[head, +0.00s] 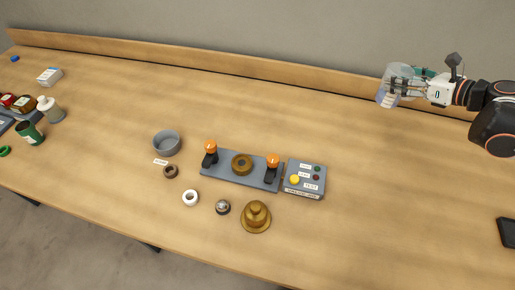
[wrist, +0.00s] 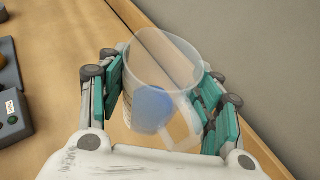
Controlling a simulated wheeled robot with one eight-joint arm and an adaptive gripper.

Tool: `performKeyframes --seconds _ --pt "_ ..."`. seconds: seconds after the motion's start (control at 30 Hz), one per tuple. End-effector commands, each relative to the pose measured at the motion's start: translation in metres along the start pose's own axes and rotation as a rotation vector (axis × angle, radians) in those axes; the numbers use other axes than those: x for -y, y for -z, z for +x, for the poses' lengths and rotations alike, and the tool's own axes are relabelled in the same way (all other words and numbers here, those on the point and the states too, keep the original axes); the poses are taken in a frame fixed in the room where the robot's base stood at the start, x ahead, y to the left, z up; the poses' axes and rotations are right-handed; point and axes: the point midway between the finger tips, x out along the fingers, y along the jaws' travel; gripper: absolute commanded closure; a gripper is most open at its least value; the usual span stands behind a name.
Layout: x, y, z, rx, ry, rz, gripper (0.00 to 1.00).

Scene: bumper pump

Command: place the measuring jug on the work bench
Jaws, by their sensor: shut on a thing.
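The measuring jug (head: 386,96) is clear with a bluish bottom. My gripper (head: 403,86) is shut on it at the right back of the bench. In the wrist view the jug (wrist: 153,62) sits between the teal finger pads of my gripper (wrist: 165,95), with its handle toward the palm. The jug looks roughly upright in the head view. I cannot tell whether its bottom touches the bench or is above it. The work bench (head: 350,225) is a long wooden top with a raised back board.
A grey fixture (head: 225,171) with two orange-knobbed clamps and a test box (head: 304,179) stand mid-bench. A brass bell-shaped part (head: 256,216), small rings and a grey bowl (head: 167,143) lie nearby. Bottles stand at far left. A dark device (head: 507,232) lies at right. The right middle is clear.

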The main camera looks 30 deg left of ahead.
Motion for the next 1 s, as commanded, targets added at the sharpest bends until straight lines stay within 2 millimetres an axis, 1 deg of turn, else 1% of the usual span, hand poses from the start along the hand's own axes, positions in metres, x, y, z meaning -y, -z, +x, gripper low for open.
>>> performKeyframes --seconds 0.03,0.2,0.37,0.57,0.67,0.77,1.0 --pt "0.000 -0.010 0.002 0.000 -0.033 -0.014 0.69" --pt "-0.003 -0.031 0.004 -0.002 -0.114 -0.046 0.69" --pt "-0.004 -0.038 0.005 -0.002 -0.145 -0.058 0.69" --pt "-0.004 -0.037 0.006 -0.002 -0.149 -0.060 0.69" --pt "-0.004 -0.027 0.010 -0.002 -0.148 -0.059 0.69" --pt "-0.004 -0.008 0.018 -0.002 -0.148 -0.059 0.69" --pt "-0.003 0.044 0.039 -0.002 -0.147 -0.059 0.69"
